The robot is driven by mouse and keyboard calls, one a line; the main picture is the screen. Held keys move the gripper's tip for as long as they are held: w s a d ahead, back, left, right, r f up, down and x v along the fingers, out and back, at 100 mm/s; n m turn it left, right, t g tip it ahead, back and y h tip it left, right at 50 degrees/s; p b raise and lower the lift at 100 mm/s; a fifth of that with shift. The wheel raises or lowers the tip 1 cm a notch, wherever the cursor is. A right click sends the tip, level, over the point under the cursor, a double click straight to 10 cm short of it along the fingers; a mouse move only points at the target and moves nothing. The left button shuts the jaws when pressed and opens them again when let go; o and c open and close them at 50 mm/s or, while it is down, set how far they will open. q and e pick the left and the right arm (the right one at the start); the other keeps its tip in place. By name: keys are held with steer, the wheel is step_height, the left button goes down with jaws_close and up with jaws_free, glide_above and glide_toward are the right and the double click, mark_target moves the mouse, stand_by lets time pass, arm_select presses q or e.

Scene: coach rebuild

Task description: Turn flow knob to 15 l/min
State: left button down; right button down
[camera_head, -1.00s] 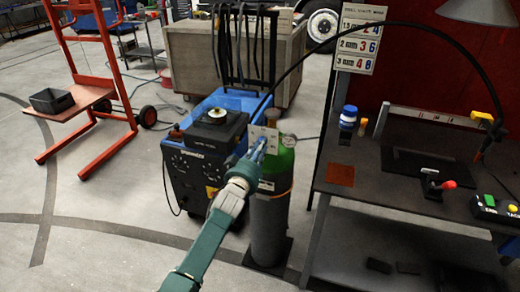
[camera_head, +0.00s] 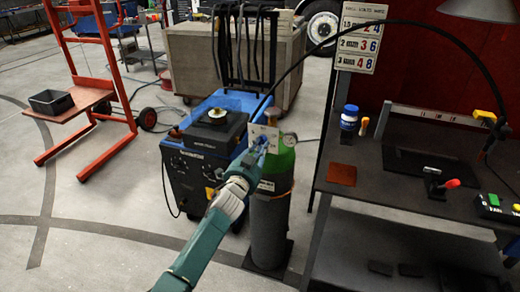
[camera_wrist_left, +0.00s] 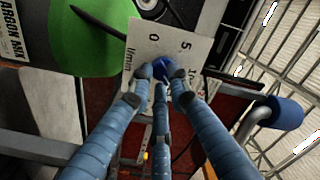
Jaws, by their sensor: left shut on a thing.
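The flow knob (camera_wrist_left: 163,67) is blue and sits on a white dial plate (camera_wrist_left: 168,42) in the left wrist view. The plate carries a 0, a 5, part of a further number, and the label l/min; the rest is hidden behind my fingers. My left gripper (camera_wrist_left: 160,76) has its blue fingers closed around the knob. I cannot read where the knob points. In the head view my left gripper (camera_head: 261,146) is at the plate (camera_head: 267,132), in front of the green shoulder of the gas cylinder (camera_head: 270,225). My right gripper is out of view.
A round gauge (camera_head: 289,140) sits just right of the plate. A blue-and-black welding machine (camera_head: 190,160) stands close left of the cylinder. A dark workbench (camera_head: 400,200) is to the right. A black hose arches overhead.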

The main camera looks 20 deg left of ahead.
arm_select(q)
steer(key=shift+f+m, duration=0.1)
steer(key=shift+m, duration=1.2)
steer(key=c, duration=1.6)
jaws_free()
steer(key=shift+c, duration=0.2)
steer(key=s, duration=1.2)
steer(key=shift+a, duration=0.25)
steer(key=shift+f, duration=0.1)
